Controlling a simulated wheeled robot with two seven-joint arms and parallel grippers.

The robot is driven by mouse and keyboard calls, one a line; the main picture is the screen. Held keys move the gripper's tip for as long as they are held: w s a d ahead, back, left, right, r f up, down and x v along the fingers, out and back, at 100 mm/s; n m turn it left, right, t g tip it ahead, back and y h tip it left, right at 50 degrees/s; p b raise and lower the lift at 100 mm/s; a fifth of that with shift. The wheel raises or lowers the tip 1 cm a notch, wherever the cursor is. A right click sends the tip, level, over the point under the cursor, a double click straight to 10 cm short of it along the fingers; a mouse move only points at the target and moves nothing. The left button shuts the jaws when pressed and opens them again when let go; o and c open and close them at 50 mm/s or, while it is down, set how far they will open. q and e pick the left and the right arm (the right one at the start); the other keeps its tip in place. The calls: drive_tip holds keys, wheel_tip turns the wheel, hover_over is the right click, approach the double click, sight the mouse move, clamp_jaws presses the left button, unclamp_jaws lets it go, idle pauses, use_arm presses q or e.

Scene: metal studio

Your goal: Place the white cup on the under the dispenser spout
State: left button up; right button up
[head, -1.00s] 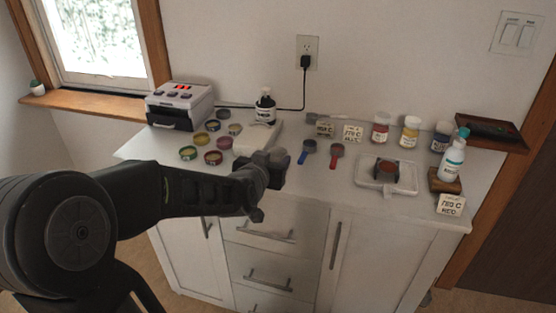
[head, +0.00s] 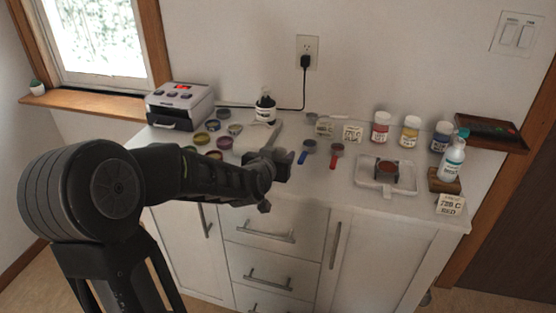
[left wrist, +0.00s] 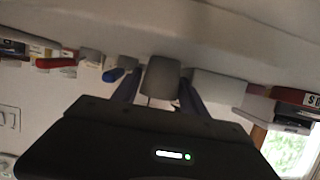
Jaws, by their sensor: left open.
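I cannot pick out a white cup for certain in either view. A dark-capped bottle (head: 265,107) with a white label stands at the back of the counter, behind a low pale block (head: 256,138); I cannot tell whether it is the dispenser, and no spout shows clearly. My left gripper (head: 274,168) is over the counter's front edge, in front of the pale block. In the left wrist view its fingers (left wrist: 158,92) are apart, with a grey-white rounded block (left wrist: 161,78) showing between them; contact cannot be told. My right gripper is not in view.
A blue-handled scoop (head: 303,157) and a red-handled scoop (head: 334,161) lie right of my gripper. Round tins (head: 224,142) and a grey machine (head: 180,104) are left. A white tray (head: 371,183), jars (head: 410,132) and a white bottle (head: 452,160) stand right.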

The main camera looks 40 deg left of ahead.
use_arm(q)
drive_tip(key=shift+c, duration=0.5)
drive_tip(key=c, duration=1)
drive_tip(key=shift+r, duration=0.1)
wheel_tip(320, 180, up, 10)
drive_tip(key=p, duration=0.2)
drive_tip(key=shift+p, duration=0.3)
